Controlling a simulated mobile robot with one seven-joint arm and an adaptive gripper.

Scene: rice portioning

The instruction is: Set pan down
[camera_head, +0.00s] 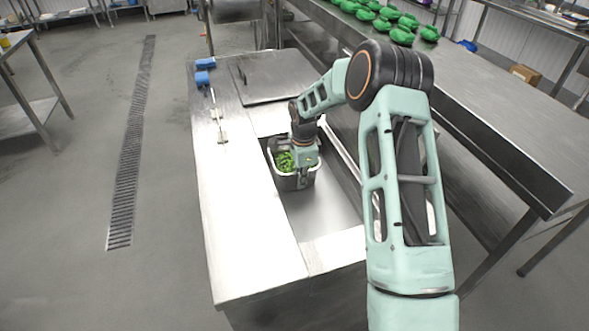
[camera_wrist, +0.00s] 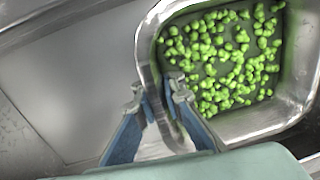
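The pan (camera_head: 297,181) is a deep metal container holding green pieces. In the wrist view the pan (camera_wrist: 147,62) fills the upper right, with the green pieces (camera_wrist: 220,60) inside. In the wrist view my gripper (camera_wrist: 157,92) has one finger inside and one outside the pan's wall, drawn in close on the rim. The lower part of the pan is hidden.
The well's bare metal floor (camera_head: 322,215) lies in front of the pan. A flat lid (camera_head: 275,75) covers the counter's far part. Blue-handled utensils (camera_head: 205,70) lie at the left edge. A long table (camera_head: 480,110) with green items (camera_head: 400,36) runs along the right.

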